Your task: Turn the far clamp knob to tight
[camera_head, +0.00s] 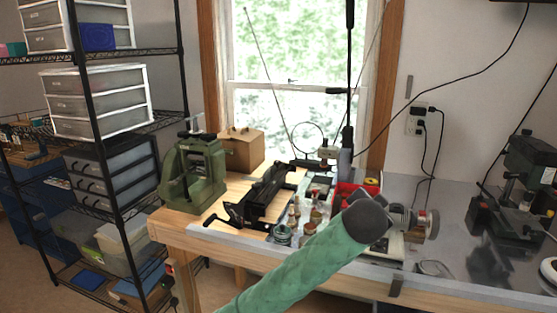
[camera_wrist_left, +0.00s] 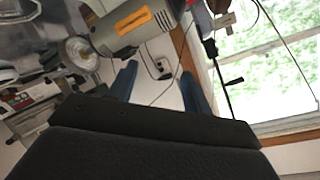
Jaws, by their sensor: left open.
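I cannot make out for certain which part is the far clamp knob. A black side knob (camera_head: 337,91) sits on the tall black rod (camera_head: 349,60) in front of the window, and it also shows in the left wrist view (camera_wrist_left: 232,82). A pale clamp-like block (camera_head: 326,153) sits low beside the rod. My left gripper (camera_wrist_left: 157,88) is open and empty, its two blue fingers apart with the wall outlet seen between them. In the head view my left gripper's fingers are not visible. A green arm link with a dark end covers part of the bench. My right gripper is out of view.
A grey motor tool with an orange label (camera_wrist_left: 133,20) is close to the fingers. A green press (camera_head: 193,175), a black vise-like device (camera_head: 264,195) and small jars crowd the wooden bench (camera_head: 185,226). A drill press (camera_head: 518,200) stands right. Cables hang by the outlet (camera_head: 417,122).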

